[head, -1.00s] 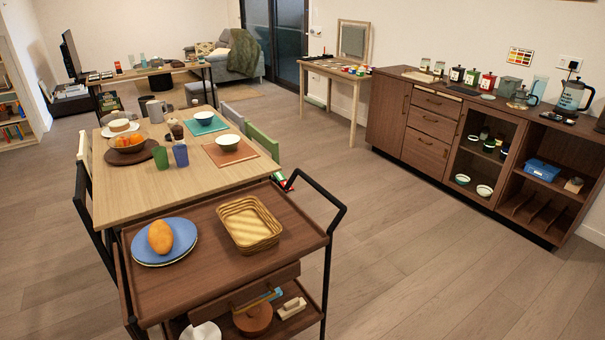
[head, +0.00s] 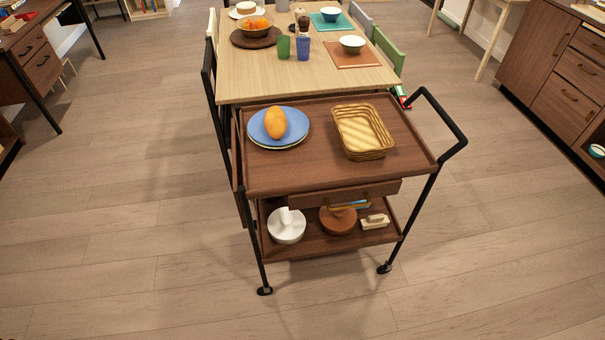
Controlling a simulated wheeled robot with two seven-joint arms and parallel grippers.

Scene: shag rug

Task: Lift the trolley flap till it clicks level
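The wooden trolley (head: 295,170) with a black metal frame stands near the middle of the head view, against the near end of the dining table. Its flap (head: 239,165) looks like the narrow brown panel hanging down along the trolley's left side, seen almost edge-on. The trolley's black left frame partly hides it. On the top tray are stacked blue plates (head: 258,133) bearing an orange-yellow fruit (head: 275,123), and a wicker basket (head: 363,130). Neither of my grippers is in view.
The dining table (head: 290,75) with bowls and cups is behind the trolley. The floor (head: 130,230) is clear left, right and in front.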

